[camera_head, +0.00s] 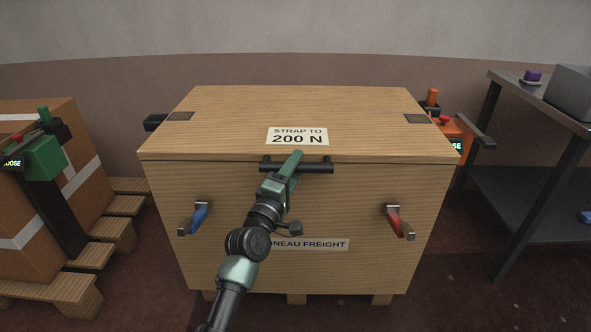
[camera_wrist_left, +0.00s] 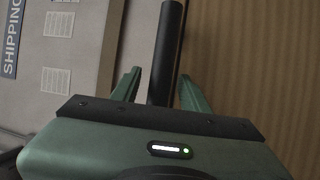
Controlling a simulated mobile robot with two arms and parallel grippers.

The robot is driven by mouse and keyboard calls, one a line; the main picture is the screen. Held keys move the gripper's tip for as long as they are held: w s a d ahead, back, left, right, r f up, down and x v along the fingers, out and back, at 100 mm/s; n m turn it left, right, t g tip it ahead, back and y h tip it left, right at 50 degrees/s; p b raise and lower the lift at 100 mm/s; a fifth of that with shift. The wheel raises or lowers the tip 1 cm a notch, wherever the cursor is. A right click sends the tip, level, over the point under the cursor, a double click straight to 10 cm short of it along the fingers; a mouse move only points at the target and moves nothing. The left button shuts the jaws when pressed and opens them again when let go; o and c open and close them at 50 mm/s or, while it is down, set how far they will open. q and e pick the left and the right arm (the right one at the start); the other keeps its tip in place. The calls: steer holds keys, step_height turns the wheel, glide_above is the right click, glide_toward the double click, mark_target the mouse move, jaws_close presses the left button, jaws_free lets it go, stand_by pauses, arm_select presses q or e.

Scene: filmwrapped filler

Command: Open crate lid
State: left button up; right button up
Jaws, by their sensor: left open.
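The large wooden crate (camera_head: 185,260) stands ahead, and its lid (camera_head: 230,120) lies flat and closed. A black bar handle (camera_head: 318,168) sits at the lid's front edge; it also shows in the left wrist view (camera_wrist_left: 167,40). My left gripper (camera_head: 297,157) is at this handle, open. In the left wrist view its green fingers (camera_wrist_left: 159,78) stand on either side of the bar; I cannot tell whether they touch it. A blue-handled latch (camera_head: 198,217) and a red-handled latch (camera_head: 396,222) stick out from the crate's front. My right gripper is not in view.
A strapped carton (camera_head: 35,210) with a green tensioner (camera_head: 43,157) sits on a pallet at the left. An orange tool (camera_head: 455,135) is beside the crate's right side. A dark metal table (camera_head: 530,92) stands at the right. Floor shows between crate and table.

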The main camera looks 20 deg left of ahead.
arm_select(q)
jaws_close()
steer(key=shift+f, duration=0.1)
stand_by(1.4)
